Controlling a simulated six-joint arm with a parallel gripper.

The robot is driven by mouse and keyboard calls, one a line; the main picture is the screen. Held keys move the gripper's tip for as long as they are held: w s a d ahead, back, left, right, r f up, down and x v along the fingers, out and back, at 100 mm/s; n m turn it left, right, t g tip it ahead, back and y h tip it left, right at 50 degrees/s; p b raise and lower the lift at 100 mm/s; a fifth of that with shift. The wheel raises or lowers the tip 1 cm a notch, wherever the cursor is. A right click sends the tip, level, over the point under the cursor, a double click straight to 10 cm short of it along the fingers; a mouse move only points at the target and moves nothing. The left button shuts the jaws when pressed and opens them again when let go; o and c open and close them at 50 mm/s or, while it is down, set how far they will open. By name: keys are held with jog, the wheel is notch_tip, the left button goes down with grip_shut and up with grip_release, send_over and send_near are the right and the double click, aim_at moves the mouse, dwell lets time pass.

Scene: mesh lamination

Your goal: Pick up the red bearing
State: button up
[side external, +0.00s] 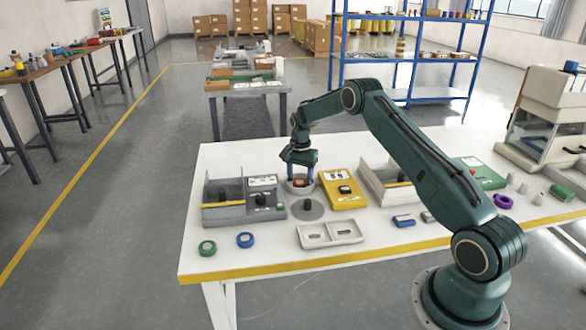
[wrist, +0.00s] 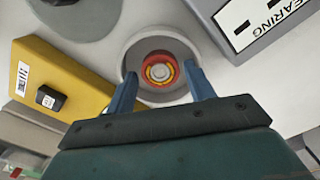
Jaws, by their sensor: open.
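The red bearing (wrist: 158,71) is a red ring with a yellow band and a metal centre. It sits inside a round grey-white cup (wrist: 133,52) in the wrist view. In the side view the red bearing (side external: 299,183) shows small inside the cup (side external: 293,191). My gripper (wrist: 163,77) is open, with one blue finger on each side of the bearing, at or just above the cup's rim. In the side view my gripper (side external: 300,176) points down over the cup. Whether the fingers touch the bearing I cannot tell.
A yellow box (side external: 345,196) stands right of the cup, and a grey box labelled BEARING (wrist: 262,22) stands on its other side. A flat grey disc (side external: 307,209) and a white two-pocket tray (side external: 330,233) lie in front. Green (side external: 207,248) and blue (side external: 245,240) rings lie front left.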

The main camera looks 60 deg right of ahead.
aim_at(300, 181)
jog(key=shift+f, duration=0.4)
jog(key=c, duration=0.8)
jog(key=shift+r, duration=0.15)
notch_tip(300, 181, up, 20)
jog(key=shift+f, duration=0.1)
dwell(0.4)
dwell(0.4)
